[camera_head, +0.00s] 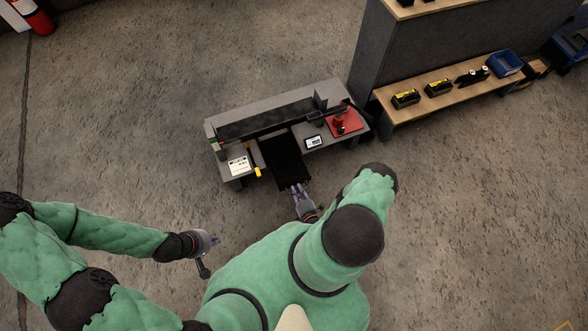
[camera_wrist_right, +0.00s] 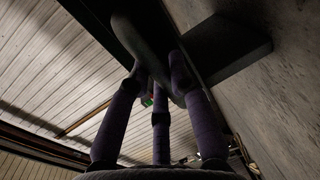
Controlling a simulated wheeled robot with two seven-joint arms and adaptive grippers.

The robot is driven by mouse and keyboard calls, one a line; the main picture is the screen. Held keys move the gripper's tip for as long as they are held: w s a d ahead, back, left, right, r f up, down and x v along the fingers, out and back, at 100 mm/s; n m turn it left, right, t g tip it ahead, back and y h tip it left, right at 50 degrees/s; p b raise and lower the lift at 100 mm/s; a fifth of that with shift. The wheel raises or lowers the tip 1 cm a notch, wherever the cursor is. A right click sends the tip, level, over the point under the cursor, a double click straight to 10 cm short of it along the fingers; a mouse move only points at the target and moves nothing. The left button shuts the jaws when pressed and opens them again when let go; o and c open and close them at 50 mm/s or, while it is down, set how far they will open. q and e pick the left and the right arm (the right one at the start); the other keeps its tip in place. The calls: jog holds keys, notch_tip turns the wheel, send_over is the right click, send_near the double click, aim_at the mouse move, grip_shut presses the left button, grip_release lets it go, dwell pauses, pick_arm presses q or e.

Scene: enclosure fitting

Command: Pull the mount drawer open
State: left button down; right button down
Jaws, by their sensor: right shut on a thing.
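The mount drawer (camera_head: 287,166) is a black, flat piece at the middle of the grey workbench (camera_head: 267,103) in the head view. Its near end sticks out past the bench's front edge. My right gripper (camera_head: 299,189) is at that near end. In the right wrist view my right gripper's purple fingers (camera_wrist_right: 154,75) close around a grey, rounded handle (camera_wrist_right: 142,50) under a dark panel, seen from below. My left gripper (camera_head: 213,239) is apart from the bench, over bare floor at the lower left; its fingers are too small to judge.
On the bench are a white label card (camera_head: 239,165), a small display (camera_head: 313,142) and a red fixture (camera_head: 344,121). A shelf unit (camera_head: 440,45) with a wooden ledge, black-and-yellow items and a blue bin (camera_head: 505,63) stands at the upper right. The concrete floor left of the bench is clear.

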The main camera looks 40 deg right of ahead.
jog(key=shift+s, duration=0.4)
jog(key=c, duration=1.1)
grip_release()
jog(key=v, duration=1.2)
jog(key=shift+s+a, duration=0.1)
